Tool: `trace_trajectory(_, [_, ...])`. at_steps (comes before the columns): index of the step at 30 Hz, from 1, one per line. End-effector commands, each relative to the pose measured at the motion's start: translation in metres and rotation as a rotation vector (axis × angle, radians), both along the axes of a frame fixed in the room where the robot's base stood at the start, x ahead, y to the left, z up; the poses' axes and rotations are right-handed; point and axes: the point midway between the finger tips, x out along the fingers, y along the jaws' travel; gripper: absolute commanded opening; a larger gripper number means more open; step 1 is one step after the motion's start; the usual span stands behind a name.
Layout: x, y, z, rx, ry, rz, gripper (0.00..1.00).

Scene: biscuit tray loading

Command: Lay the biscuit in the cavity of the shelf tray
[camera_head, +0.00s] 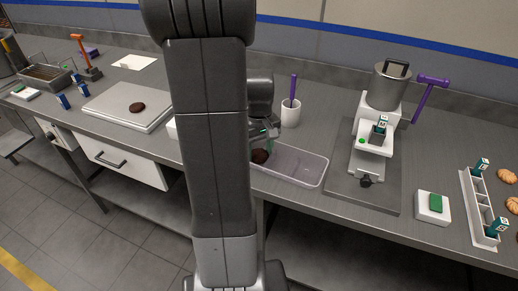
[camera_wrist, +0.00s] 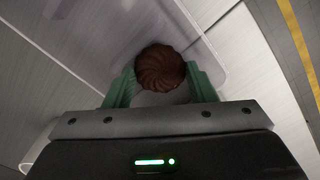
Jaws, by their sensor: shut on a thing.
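My gripper (camera_wrist: 160,88) is shut on a dark brown, ridged round biscuit (camera_wrist: 160,68), with a green finger on either side of it. In the head view the held biscuit (camera_head: 260,156) shows at the left end of a pale translucent tray (camera_head: 310,176) on the counter. The tray's edge also shows in the wrist view (camera_wrist: 212,22). I cannot tell whether the biscuit touches the tray or is held above it. My arm hides the tray's left part in the head view. I cannot make out which thing is the shelf tray or see a cavity.
Another dark biscuit (camera_head: 137,107) lies on a white board (camera_head: 108,112) at left. A white cup (camera_head: 291,113) stands behind the translucent tray. A machine (camera_head: 372,140) on a grey plate, a small white block (camera_head: 433,210) and a white rack (camera_head: 465,205) stand to its right.

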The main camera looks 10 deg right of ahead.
Motion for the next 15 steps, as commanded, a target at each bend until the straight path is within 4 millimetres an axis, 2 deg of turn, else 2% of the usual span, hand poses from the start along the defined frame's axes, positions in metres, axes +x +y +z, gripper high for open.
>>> trace_trajectory(6, [-0.0001,0.0001,-0.0048,0.000,0.001,0.000,0.42])
trace_trajectory(7, [-0.0001,0.0000,-0.0042,0.000,0.000,0.000,0.54])
trace_trajectory(8, [-0.0001,0.0001,-0.0040,0.000,0.000,0.000,0.58])
trace_trajectory(15, [-0.0001,0.0000,-0.0038,0.000,0.000,0.000,0.58])
